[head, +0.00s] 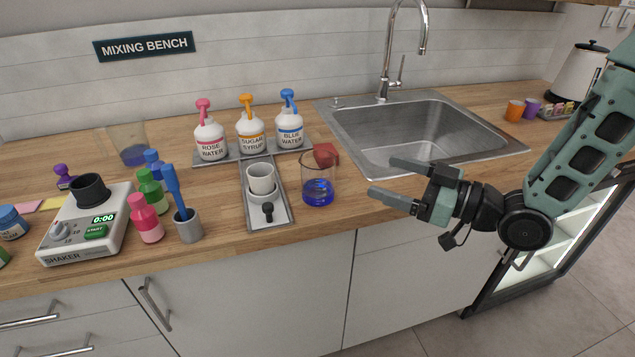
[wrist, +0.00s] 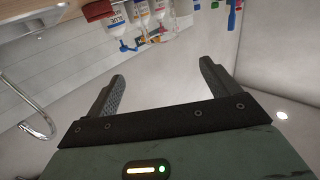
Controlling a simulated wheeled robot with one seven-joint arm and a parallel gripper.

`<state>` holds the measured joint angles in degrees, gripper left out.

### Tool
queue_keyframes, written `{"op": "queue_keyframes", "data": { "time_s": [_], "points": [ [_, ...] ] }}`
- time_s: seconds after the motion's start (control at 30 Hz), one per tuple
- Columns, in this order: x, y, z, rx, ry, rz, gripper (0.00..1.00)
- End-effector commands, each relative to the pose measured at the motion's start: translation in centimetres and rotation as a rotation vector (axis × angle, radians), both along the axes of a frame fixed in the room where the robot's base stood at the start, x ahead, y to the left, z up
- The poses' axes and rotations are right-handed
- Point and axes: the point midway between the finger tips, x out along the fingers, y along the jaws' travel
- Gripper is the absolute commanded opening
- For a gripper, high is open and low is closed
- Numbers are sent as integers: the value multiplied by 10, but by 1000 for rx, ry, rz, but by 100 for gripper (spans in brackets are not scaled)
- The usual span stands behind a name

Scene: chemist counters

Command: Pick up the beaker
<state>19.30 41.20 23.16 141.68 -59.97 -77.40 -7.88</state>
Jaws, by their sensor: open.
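A clear glass beaker (head: 318,188) with blue liquid stands upright near the counter's front edge in the head view. A second clear glass vessel (head: 131,146) with some blue liquid stands at the back left. My gripper (head: 382,177) is open and empty to the right of the front beaker, its fingers pointing left toward it with a gap between. In the wrist view, my gripper (wrist: 162,72) also shows spread fingers with nothing between them.
A red block-like object (head: 325,154) sits right behind the beaker. A tray with a white cup (head: 261,178) is close on its left. Pump bottles (head: 250,130) stand behind. The sink (head: 430,130) lies behind my gripper. A shaker (head: 88,222) and small bottles stand left.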

Motion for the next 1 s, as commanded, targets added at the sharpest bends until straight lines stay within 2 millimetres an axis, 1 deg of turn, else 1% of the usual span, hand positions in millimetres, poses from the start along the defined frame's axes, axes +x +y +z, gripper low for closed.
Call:
{"op": "queue_keyframes", "data": {
  "time_s": [0.03, 0.1, 0.3, 0.4, 0.5, 0.67, 0.9, 1.0],
  "points": [
    [4, 11, 2, 0, 1, 6, 88],
    [12, 24, 2, 0, 1, 5, 88],
    [33, 60, 2, -1, 2, 4, 88],
    [41, 74, 1, -1, 2, 4, 88],
    [47, 83, 1, -3, 2, 1, 88],
    [52, 91, -1, -3, 3, 2, 88],
    [64, 122, -6, -2, 2, 2, 88],
    [70, 131, -7, -3, 2, 1, 88]
  ]
}}
